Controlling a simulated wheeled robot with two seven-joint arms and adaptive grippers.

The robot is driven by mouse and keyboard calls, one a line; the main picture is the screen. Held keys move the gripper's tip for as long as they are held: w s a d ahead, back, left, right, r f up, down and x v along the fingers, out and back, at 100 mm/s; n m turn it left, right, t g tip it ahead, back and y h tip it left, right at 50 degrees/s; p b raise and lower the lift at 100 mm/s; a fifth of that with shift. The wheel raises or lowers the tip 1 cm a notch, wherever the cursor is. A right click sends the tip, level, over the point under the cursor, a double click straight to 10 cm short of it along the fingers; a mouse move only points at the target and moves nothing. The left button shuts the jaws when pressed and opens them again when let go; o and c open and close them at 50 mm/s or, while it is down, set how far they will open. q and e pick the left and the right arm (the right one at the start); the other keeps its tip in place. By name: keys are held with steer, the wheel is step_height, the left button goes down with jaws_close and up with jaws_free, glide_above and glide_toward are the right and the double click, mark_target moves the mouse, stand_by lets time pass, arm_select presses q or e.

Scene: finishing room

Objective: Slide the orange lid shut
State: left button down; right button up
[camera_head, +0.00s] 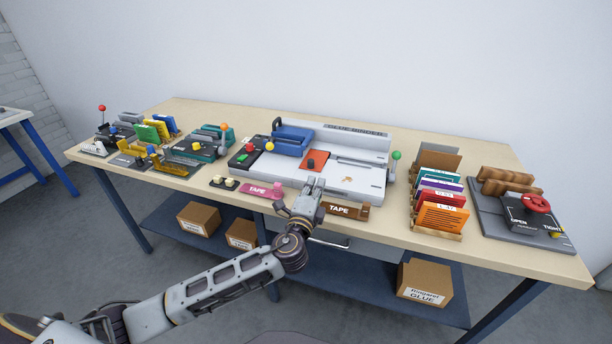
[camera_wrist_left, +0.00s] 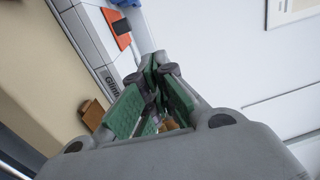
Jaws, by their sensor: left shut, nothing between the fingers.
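The orange lid (camera_head: 315,160) is a small flat orange plate with a dark block on it, on the top of the white and grey glue binder (camera_head: 352,187). In the left wrist view the orange lid (camera_wrist_left: 119,27) shows at the upper left, on the edge of the binder (camera_wrist_left: 88,24). My left gripper (camera_head: 313,184) is shut and empty at the binder's front edge, in front of the lid and apart from it. In the left wrist view its green-padded fingers (camera_wrist_left: 158,100) are together. My right gripper is in neither view.
A pink TAPE block (camera_head: 258,190) and a brown TAPE block (camera_head: 342,210) lie along the table's front edge, either side of my left gripper. A blue part (camera_head: 293,140) stands behind the lid. A green-knobbed lever (camera_head: 396,156) is at the binder's right. A rack of colored folders (camera_head: 440,190) stands further right.

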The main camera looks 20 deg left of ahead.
arm_select(q)
steer(key=f, duration=0.1)
steer(key=s+a+f+n+y, duration=0.1)
steer(key=a+f+g+y, duration=0.1)
steer(key=shift+s+f+n+b, duration=0.3)
steer(key=shift+f+b, duration=0.05)
steer(key=shift+s, duration=0.15)
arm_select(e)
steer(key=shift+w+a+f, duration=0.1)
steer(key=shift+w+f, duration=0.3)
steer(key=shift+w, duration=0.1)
arm_select(q)
steer(key=shift+w, duration=0.25)
glide_toward(313, 170)
steer(key=shift+w+r, duration=0.4)
steer(key=shift+r, duration=0.2)
steer(key=shift+w+r, duration=0.4)
steer(key=shift+r, duration=0.2)
steer(key=shift+w+a, duration=0.15)
steer(key=shift+w, duration=1.25)
steer(key=shift+w+a, duration=0.15)
steer(key=shift+w, duration=1.25)
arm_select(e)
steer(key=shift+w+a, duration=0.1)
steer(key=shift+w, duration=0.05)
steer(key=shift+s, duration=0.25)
arm_select(q)
steer(key=shift+w, duration=0.15)
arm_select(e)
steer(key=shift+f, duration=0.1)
